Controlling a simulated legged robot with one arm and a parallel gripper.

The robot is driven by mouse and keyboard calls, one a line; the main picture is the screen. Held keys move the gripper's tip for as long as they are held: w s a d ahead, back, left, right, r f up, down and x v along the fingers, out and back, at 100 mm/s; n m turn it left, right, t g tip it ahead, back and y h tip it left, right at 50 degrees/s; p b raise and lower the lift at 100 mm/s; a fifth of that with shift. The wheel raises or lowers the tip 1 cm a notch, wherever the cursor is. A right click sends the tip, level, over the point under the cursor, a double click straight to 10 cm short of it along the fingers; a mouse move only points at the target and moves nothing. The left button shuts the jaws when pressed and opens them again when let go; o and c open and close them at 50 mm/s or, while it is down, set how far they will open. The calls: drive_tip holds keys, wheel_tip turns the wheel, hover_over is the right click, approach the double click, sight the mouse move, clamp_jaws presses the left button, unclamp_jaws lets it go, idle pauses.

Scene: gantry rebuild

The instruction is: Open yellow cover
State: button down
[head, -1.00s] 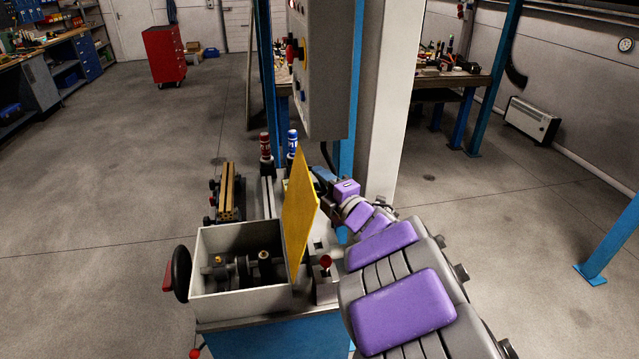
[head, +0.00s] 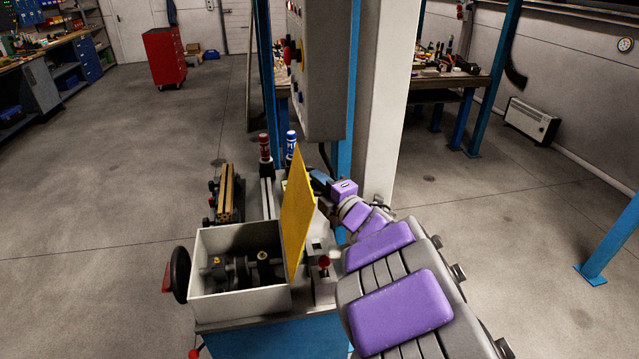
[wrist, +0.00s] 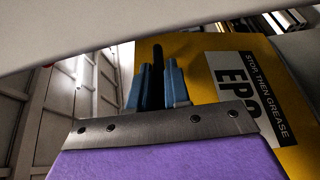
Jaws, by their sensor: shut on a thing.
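The yellow cover (head: 298,215) stands upright, swung up along the right side of the grey box (head: 238,302). The box is open at the top, and dark mechanical parts (head: 245,268) show inside it. My gripper reaches the far side of the cover from the right in the head view, where its fingertips are hidden. In the wrist view my gripper (wrist: 157,85) is shut on a dark, thin handle (wrist: 157,65) beside the yellow cover (wrist: 205,75). The cover carries a label (wrist: 250,90) reading "STOP, THEN GREASE" and "EPO" before it is cut off.
A black handwheel (head: 180,274) is on the box's left side. A red-knobbed lever (head: 324,262) stands right of the cover. A grey control cabinet (head: 322,75) hangs above, by a white column (head: 385,100). Open floor (head: 90,230) lies at the left.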

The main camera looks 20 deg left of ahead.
drive_tip(key=shift+s+a+f, duration=0.1)
drive_tip(key=shift+f, duration=0.1)
drive_tip(key=s+a+n, duration=0.1)
drive_tip(key=s+a+r+n, duration=0.1)
drive_tip(key=a, duration=0.1)
drive_tip(key=s+a+n+h+b, duration=0.1)
drive_tip(key=a, duration=0.1)
drive_tip(key=shift+s+a+r+g, duration=0.15)
drive_tip(key=shift+a+r+g, duration=0.1)
drive_tip(key=shift+r+g, duration=0.15)
drive_tip(key=shift+s+a+n+h, duration=0.25)
drive_tip(key=shift+a+n+h, duration=0.15)
drive_tip(key=shift+f, duration=0.1)
drive_tip(key=c, duration=1.2)
unclamp_jaws()
drive_tip(key=shift+o, duration=0.2)
drive_tip(key=shift+r, duration=0.2)
